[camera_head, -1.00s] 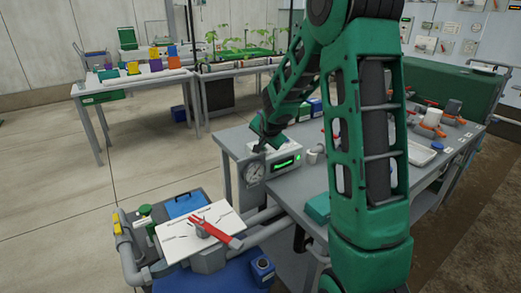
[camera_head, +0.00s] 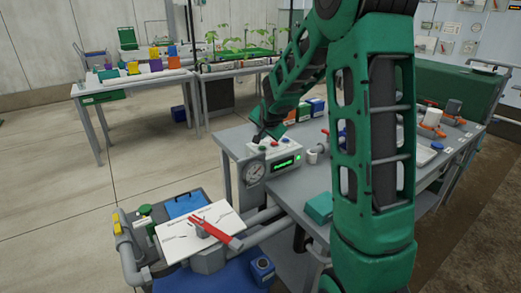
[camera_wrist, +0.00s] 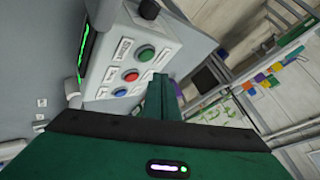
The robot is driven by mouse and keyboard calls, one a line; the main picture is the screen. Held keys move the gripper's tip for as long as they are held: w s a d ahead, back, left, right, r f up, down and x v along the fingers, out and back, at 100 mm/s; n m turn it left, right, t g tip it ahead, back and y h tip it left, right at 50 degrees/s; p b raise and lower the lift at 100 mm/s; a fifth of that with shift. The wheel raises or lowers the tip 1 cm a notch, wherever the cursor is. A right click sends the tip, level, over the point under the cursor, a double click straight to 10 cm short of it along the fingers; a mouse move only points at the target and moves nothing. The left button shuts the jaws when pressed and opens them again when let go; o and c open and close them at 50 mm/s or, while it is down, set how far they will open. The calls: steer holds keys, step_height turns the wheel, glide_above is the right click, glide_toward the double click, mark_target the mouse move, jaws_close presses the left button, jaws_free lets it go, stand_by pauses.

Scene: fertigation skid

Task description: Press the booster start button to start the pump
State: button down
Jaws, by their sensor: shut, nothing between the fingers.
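The control box (camera_head: 270,164) stands at the near left corner of the grey bench, with a round gauge and a lit green display (camera_head: 286,163) on its front. A black knob (camera_wrist: 149,9) sits farther along. My gripper (camera_wrist: 160,78) is shut and empty, its tip beside the green and red buttons. In the head view my gripper (camera_head: 262,132) is just above the panel's left part.
A blue cart in front holds a white board with a red lever (camera_head: 215,233). Grey pipes run between it and the bench (camera_head: 290,196). A white cup and a teal box (camera_head: 319,207) are near the control box. Tables with plants and coloured blocks stand behind.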

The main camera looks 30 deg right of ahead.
mark_target(263, 149)
steer(key=shift+r, duration=1.6)
steer(key=s+a+n+g+y, duration=0.1)
steer(key=s+a+n+g, duration=0.2)
steer(key=s, duration=1.9)
steer(key=s+a+f+n+g+y, duration=0.1)
steer(key=s+a+n+g, duration=0.3)
steer(key=s, duration=1.9)
steer(key=shift+s+a+g+y, duration=0.2)
steer(key=shift+a+g+y, duration=0.15)
steer(key=shift+g+y, duration=0.45)
steer(key=shift+w+f, duration=0.15)
